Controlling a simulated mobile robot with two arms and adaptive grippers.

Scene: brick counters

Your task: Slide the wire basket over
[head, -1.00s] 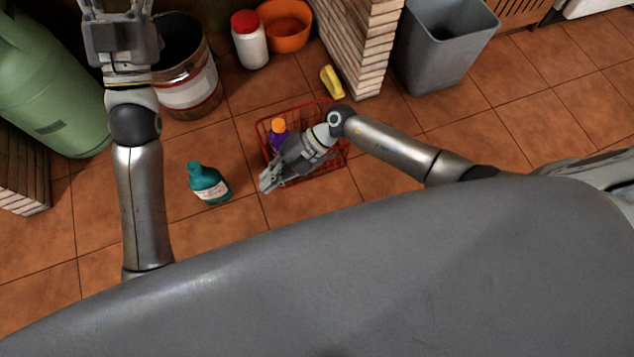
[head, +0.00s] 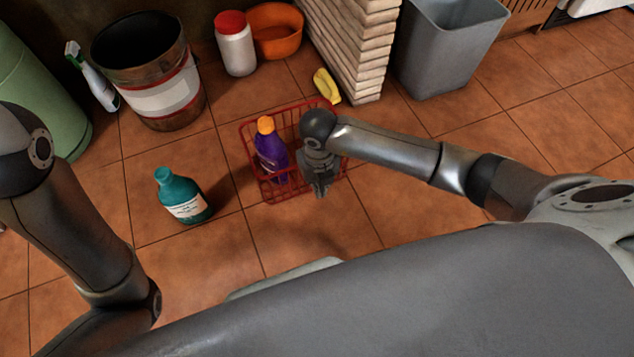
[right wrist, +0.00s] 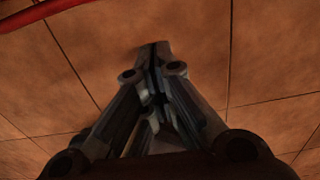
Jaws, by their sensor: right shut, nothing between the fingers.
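The red wire basket (head: 248,140) stands on the tiled floor in the middle of the head view. A purple bottle with an orange cap (head: 270,152) stands inside it, towards its left side. My right gripper (head: 321,192) points down at the basket's right part, near its front side, and hides some of the wire. It is shut and empty. The right wrist view shows its fingers (right wrist: 153,55) together above bare tiles, with a piece of red rim (right wrist: 40,12) at the top left. I cannot tell whether it touches the basket. My left arm shows at the left, but its gripper is out of view.
A teal bottle (head: 183,197) stands on the floor left of the basket. Behind are a metal bucket (head: 150,75), a white jar (head: 236,50), an orange bowl (head: 277,35), a yellow item (head: 326,86), a brick pillar (head: 352,50) and a grey bin (head: 450,50). Floor right of the basket is clear.

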